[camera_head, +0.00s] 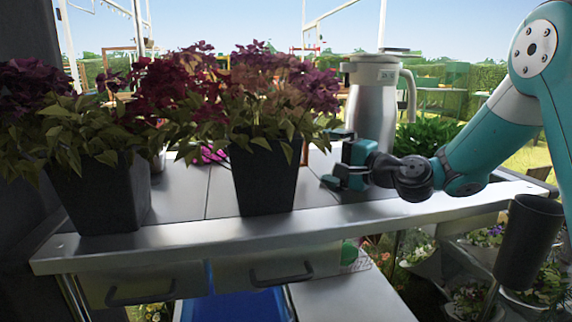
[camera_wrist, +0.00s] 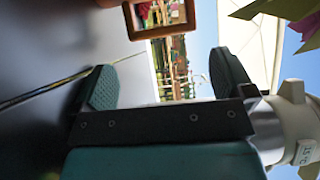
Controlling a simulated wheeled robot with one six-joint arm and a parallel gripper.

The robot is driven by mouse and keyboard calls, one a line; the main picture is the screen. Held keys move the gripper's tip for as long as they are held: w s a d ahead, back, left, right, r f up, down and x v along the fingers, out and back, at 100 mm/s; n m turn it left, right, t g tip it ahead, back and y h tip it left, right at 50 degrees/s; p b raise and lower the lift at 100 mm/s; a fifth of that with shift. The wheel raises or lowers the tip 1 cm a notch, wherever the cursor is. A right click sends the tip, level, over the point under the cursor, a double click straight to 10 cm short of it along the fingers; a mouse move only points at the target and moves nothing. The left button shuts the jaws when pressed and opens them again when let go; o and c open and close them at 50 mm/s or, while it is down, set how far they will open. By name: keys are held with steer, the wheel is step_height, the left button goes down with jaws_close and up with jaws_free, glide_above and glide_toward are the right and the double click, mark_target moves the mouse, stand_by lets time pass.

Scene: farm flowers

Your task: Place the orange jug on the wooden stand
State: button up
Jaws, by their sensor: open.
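I see no clearly orange jug. A steel jug with a cream top and handle (camera_head: 375,110) stands on the metal table just behind my gripper; its cream top shows at the right edge of the wrist view (camera_wrist: 288,115). My gripper (camera_head: 337,158) is open and empty, its fingers pointing left over the table, between the jug and a potted plant. In the wrist view, both fingers (camera_wrist: 163,82) are apart with nothing between them. A small wooden frame (camera_wrist: 163,33) stands ahead of the fingers; I cannot tell if it is the wooden stand. A blurred orange-brown patch shows at the top left.
Dark pots with purple-red flowers stand on the table at left (camera_head: 100,195) and centre (camera_head: 263,180), the centre one close to my gripper. The metal table (camera_head: 190,233) has drawers below its front edge. A dark cylinder (camera_head: 528,240) is at lower right.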

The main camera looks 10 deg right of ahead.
steer(key=x, duration=0.7)
steer(key=shift+w+a+r+p, duration=0.15)
steer(key=shift+a+r+p, duration=0.1)
steer(key=shift+p, duration=0.1)
steer(key=c, duration=1)
step_height(320, 180, up, 18)
steer(key=p, duration=0.5)
